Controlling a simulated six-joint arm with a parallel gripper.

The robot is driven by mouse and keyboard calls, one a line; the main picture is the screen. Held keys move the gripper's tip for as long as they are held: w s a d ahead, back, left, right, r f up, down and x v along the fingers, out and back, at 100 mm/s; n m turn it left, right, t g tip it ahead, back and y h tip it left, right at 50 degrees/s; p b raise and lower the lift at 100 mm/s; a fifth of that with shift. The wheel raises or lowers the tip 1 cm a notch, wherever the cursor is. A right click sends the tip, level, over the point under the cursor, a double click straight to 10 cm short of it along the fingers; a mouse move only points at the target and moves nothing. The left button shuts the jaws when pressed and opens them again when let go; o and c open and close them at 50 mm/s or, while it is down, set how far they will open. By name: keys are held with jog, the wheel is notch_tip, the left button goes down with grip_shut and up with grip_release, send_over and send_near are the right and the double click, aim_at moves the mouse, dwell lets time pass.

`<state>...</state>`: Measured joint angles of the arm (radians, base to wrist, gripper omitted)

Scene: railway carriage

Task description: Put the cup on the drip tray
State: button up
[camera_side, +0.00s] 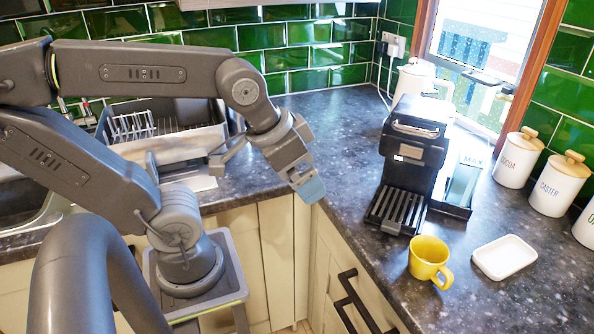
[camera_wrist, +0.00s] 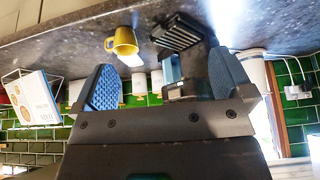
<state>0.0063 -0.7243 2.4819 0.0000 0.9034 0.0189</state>
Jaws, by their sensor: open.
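The yellow cup (camera_side: 429,260) stands upright on the dark counter, in front of the coffee machine (camera_side: 416,140), with its handle toward the lower right. It also shows in the wrist view (camera_wrist: 123,41). The slatted black drip tray (camera_side: 396,210) at the machine's foot is bare; it also shows in the wrist view (camera_wrist: 178,32). My gripper (camera_side: 265,175) is open and empty, above the counter's inner corner, left of the machine and well apart from the cup. In the wrist view its two blue-padded fingers (camera_wrist: 163,78) are spread wide with nothing held between them.
A small white dish (camera_side: 504,257) lies right of the cup. White canisters (camera_side: 560,185) line the right wall, and a white kettle (camera_side: 415,78) stands behind the machine. A dish rack (camera_side: 165,130) is at the back left. The counter left of the machine is clear.

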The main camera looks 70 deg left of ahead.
jog(key=shift+s+a+f, duration=0.1)
jog(key=shift+s, duration=0.15)
jog(key=n+g+y, duration=0.3)
jog(key=n+g, duration=0.1)
jog(key=n, duration=1)
send_over(428, 261)
jog(key=s+d, duration=0.4)
jog(key=d, duration=0.1)
notch_tip(428, 261, down, 5)
jog(key=x, duration=1.3)
jog(key=shift+s, duration=0.15)
